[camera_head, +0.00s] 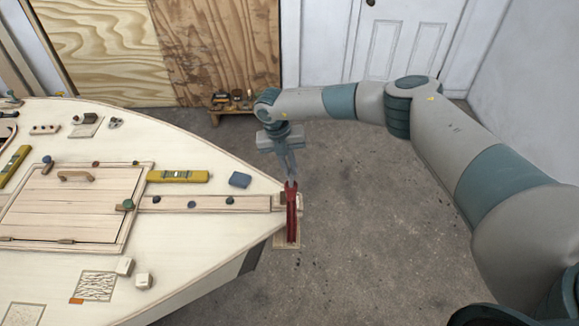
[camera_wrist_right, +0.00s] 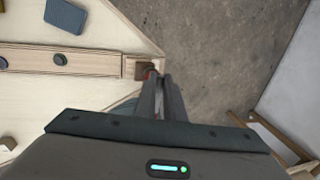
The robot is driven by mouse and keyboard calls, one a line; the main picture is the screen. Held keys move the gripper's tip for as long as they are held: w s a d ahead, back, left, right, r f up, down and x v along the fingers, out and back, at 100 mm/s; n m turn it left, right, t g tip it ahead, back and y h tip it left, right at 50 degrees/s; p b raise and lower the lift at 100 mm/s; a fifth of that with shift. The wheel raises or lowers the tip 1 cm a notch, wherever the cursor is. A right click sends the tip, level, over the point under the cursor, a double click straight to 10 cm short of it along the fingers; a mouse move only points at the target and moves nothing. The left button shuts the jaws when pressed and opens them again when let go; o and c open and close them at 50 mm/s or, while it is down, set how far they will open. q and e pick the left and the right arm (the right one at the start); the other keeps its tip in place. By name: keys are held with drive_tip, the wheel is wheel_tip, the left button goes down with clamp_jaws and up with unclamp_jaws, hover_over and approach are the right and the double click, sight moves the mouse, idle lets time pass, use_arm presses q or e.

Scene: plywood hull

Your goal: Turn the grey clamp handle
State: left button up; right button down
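A red clamp (camera_head: 292,220) sits at the pointed tip of the plywood hull (camera_head: 190,255). A small bit of its red shows by the fingertips in the right wrist view (camera_wrist_right: 150,73). My right gripper (camera_head: 291,177) points down at the top end of the clamp, its fingertips at or touching it. In the wrist view its fingers (camera_wrist_right: 160,78) lie close together with a narrow gap. I cannot make out the grey handle; the fingers may hide it, so I cannot tell whether they hold it. My left gripper is not in view.
On the deck are a blue-grey block (camera_head: 240,180), a yellow level (camera_head: 178,176), a hatch (camera_head: 65,207) and small pale blocks (camera_head: 144,281). A low wooden stool (camera_head: 232,104) stands behind near the plywood sheets. The floor (camera_head: 370,220) right of the hull is clear.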

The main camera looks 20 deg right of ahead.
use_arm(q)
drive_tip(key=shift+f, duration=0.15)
